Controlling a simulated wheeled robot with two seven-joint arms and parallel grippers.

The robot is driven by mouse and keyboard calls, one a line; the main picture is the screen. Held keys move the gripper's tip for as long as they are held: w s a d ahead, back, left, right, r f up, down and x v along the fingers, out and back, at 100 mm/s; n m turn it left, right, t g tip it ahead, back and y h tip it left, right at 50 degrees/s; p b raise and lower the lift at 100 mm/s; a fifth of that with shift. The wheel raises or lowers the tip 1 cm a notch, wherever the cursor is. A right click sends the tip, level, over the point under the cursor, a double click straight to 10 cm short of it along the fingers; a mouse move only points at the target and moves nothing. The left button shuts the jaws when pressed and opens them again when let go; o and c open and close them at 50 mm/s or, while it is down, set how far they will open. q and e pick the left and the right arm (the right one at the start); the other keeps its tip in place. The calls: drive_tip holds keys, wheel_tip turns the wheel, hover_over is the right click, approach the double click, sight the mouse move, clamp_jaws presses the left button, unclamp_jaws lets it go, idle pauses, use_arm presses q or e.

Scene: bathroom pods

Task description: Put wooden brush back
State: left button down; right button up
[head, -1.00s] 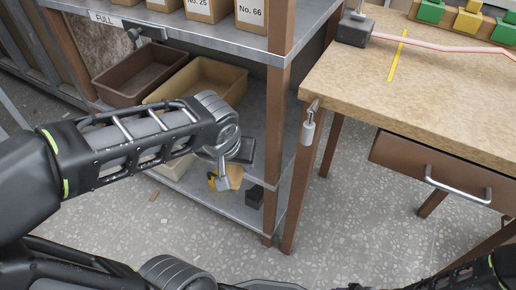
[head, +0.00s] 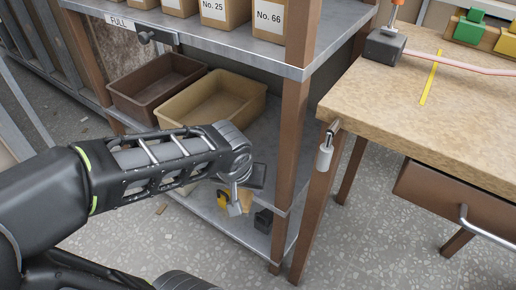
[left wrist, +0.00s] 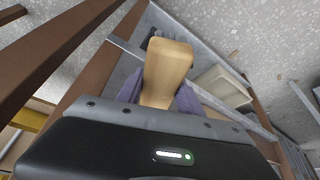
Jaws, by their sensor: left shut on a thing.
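The wooden brush (left wrist: 167,72) shows in the left wrist view as a pale tan wooden block between my left gripper's fingers (left wrist: 160,98). Dark bristle-like tufts show just beyond its far end. In the head view my left gripper (head: 234,203) is low over the grey bottom shelf, with a bit of the tan brush (head: 245,199) beside it, mostly hidden by the wrist. The gripper is shut on the brush. I cannot tell whether the brush touches the shelf. My right gripper is out of view.
On the bottom shelf (head: 244,241) are a small black box (head: 263,220), a tan bin (head: 215,101) and a brown bin (head: 157,86). A brown shelf post (head: 290,150) stands right of my gripper. A wooden workbench (head: 430,120) is farther right.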

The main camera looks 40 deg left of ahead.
use_arm(q)
drive_tip(key=w+p, duration=0.1)
drive_tip(key=p, duration=0.1)
drive_tip(key=w+a+r+p, duration=0.1)
drive_tip(key=p, duration=0.2)
drive_tip(key=shift+w, duration=0.1)
drive_tip(key=shift+w+a+f+b, duration=0.2)
drive_tip(key=shift+w+f+b, duration=0.1)
drive_tip(key=shift+w, duration=0.2)
drive_tip(key=shift+w+a+f+b, duration=0.2)
drive_tip(key=shift+w+f, duration=0.05)
drive_tip(key=shift+w, duration=0.25)
drive_tip(key=w+a, duration=0.1)
drive_tip(key=w, duration=0.2)
drive_tip(key=w+a, duration=0.2)
drive_tip(key=w, duration=0.1)
drive_tip(key=w+a+b, duration=0.1)
drive_tip(key=w, duration=0.3)
drive_tip(key=shift+a+r, duration=0.1)
drive_tip(key=shift+a, duration=0.15)
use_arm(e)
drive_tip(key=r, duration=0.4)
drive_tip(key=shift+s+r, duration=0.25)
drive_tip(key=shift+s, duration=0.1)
